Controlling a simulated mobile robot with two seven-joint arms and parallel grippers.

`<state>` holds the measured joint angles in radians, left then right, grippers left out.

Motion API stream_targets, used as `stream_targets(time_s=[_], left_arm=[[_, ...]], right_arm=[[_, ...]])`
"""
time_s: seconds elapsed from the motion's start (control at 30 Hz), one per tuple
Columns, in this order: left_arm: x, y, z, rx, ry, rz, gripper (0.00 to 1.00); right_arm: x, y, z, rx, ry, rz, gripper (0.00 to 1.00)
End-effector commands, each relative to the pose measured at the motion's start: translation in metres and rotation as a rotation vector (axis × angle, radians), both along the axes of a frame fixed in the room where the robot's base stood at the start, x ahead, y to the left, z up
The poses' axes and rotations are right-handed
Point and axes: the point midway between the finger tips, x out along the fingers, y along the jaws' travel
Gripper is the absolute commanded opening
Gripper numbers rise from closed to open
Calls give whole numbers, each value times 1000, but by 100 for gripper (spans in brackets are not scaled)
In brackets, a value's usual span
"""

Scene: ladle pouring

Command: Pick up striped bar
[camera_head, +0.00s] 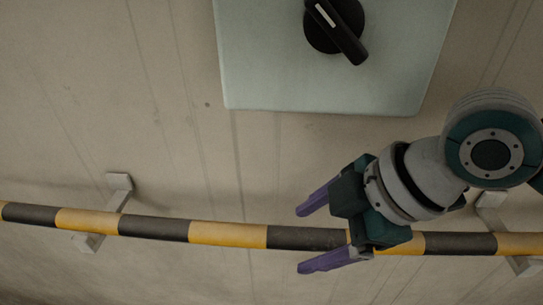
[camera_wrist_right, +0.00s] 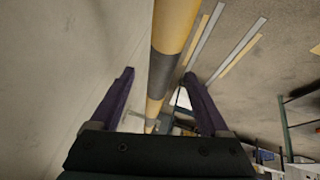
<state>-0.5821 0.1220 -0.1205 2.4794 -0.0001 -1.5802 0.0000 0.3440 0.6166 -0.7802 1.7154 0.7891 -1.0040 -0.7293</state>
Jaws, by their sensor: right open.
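The striped bar (camera_head: 230,233), banded yellow and black, runs across the lower part of the head view, slightly tilted down to the right. Brackets hold it off the wall. My right gripper (camera_head: 299,240) is open, one purple finger above the bar and one below it, pointing left. Its body hides a short stretch of the bar. In the right wrist view the bar (camera_wrist_right: 174,32) runs from the top down between the two fingers of the gripper (camera_wrist_right: 160,74). I cannot tell whether the fingers touch it. My left gripper is not in view.
A left bracket (camera_head: 119,186) and a right bracket (camera_head: 490,201) join the bar to the pale wall (camera_head: 90,90). A light panel (camera_head: 270,75) with a black rotary knob (camera_head: 333,20) is above the bar. The wrist view shows floor with stripes (camera_wrist_right: 236,45) at right.

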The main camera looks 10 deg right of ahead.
Motion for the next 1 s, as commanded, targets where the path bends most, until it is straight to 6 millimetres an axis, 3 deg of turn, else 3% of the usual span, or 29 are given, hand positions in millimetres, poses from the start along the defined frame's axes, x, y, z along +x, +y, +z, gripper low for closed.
stream_targets(time_s=[0.07,0.77,1.0], left_arm=[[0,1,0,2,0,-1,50],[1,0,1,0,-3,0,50],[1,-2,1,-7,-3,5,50]], right_arm=[[0,0,0,0,0,0,79],[0,-1,0,-1,1,-1,1],[0,-1,0,-2,1,-1,0]])
